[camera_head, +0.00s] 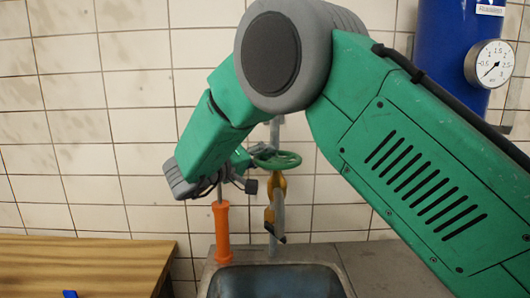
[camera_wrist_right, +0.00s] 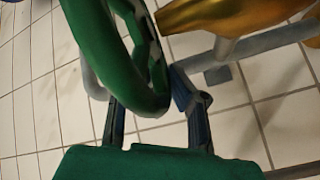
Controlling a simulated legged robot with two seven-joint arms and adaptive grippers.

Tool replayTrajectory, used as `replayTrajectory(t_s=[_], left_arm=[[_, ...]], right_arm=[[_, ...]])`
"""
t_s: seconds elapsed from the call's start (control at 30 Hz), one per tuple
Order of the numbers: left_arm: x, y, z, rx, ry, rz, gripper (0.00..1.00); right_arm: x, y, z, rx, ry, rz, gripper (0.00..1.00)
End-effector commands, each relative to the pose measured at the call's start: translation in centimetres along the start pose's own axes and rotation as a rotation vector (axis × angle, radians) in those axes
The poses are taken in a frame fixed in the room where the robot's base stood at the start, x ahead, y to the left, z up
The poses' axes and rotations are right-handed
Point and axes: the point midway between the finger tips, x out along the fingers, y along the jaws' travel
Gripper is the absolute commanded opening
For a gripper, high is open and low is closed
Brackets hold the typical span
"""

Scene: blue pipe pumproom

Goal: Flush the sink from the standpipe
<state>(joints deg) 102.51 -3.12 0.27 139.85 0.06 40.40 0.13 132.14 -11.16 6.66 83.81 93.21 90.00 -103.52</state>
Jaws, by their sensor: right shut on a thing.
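A green handwheel (camera_head: 278,160) sits on a brass-yellow valve (camera_head: 279,186) on a thin grey standpipe (camera_head: 275,133) in front of the tiled wall. In the right wrist view the green wheel (camera_wrist_right: 115,50) passes between the two fingers, with the yellow valve body (camera_wrist_right: 220,18) beyond. No water shows from the spout. My left gripper is not in view.
An orange-handled thing (camera_head: 222,232) stands upright left of the sink. A wooden tabletop (camera_head: 80,262) is at lower left, with a small blue object (camera_head: 70,294) at its front. A blue pipe (camera_head: 445,45) with a pressure gauge (camera_head: 490,64) is at upper right. My right arm hides much of the wall.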

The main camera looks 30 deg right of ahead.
Motion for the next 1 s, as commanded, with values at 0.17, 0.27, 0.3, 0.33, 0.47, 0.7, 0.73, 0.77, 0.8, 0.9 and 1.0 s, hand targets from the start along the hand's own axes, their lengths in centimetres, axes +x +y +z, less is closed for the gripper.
replayTrajectory(t_s=[0.17,0.27,0.3,0.33,0.47,0.7,0.73,0.77,0.8,0.9,1.0], left_arm=[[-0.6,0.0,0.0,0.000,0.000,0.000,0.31],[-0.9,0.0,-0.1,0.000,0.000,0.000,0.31],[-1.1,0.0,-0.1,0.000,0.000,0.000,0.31],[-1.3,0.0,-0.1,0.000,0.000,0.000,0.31],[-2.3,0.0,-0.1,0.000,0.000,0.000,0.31],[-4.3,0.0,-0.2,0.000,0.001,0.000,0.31],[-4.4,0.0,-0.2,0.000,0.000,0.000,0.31],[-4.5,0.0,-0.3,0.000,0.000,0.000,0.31],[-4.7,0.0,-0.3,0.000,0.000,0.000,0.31],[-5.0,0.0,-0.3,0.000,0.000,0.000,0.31],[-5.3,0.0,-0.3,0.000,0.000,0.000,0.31]], right_arm=[[0.0,-0.5,0.3,-0.008,-0.026,0.001,0.00],[0.1,-0.5,0.3,-0.008,-0.040,0.011,0.00],[0.1,-0.5,0.3,-0.008,-0.048,0.016,0.00],[0.2,-0.5,0.3,-0.008,-0.055,0.020,0.00],[0.4,-0.4,0.3,-0.009,-0.094,0.047,0.00],[1.1,-0.2,0.4,-0.007,-0.213,0.127,0.00],[1.2,-0.1,0.5,-0.007,-0.227,0.137,0.00],[1.3,-0.2,0.5,-0.008,-0.240,0.146,0.00],[1.4,-0.1,0.6,-0.007,-0.258,0.158,0.00],[1.6,-0.1,0.7,-0.006,-0.296,0.185,0.00],[1.8,0.0,0.8,-0.007,-0.328,0.208,0.00]])
